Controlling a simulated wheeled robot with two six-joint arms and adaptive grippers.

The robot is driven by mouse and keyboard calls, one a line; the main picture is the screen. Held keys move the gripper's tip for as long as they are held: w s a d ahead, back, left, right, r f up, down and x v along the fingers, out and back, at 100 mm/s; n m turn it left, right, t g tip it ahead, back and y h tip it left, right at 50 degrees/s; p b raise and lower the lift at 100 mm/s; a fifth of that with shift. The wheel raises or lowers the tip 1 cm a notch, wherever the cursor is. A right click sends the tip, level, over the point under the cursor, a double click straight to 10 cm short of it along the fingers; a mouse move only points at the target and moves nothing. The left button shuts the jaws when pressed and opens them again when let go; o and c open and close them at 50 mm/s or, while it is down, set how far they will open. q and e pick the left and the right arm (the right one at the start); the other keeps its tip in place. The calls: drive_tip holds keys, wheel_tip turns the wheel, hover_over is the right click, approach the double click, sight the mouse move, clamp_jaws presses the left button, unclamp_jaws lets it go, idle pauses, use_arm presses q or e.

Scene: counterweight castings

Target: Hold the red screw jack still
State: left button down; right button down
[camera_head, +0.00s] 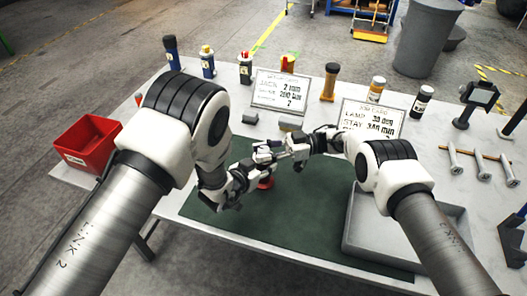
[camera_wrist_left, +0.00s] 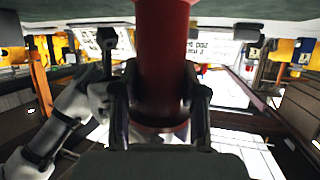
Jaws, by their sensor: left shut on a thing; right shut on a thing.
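The red screw jack (camera_head: 266,183) stands on the green mat (camera_head: 225,212), mostly hidden behind my left gripper (camera_head: 262,166) in the head view. In the left wrist view its red body (camera_wrist_left: 163,55) runs between the two dark fingers, which are shut around it. My right gripper (camera_head: 294,151) is close by on the right, level with the jack's upper part. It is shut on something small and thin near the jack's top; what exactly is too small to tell. The right arm also shows at the left of the left wrist view (camera_wrist_left: 85,100).
A grey tray (camera_head: 372,237) lies right of the mat, under my right arm. A red bin (camera_head: 87,143) is at the left edge. Sign cards (camera_head: 279,90), bottles (camera_head: 421,104) and small grey blocks (camera_head: 250,117) line the back.

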drive_tip(key=c, duration=0.8)
unclamp_jaws()
drive_tip(key=v, duration=0.7)
drive_tip(key=shift+d, duration=0.25)
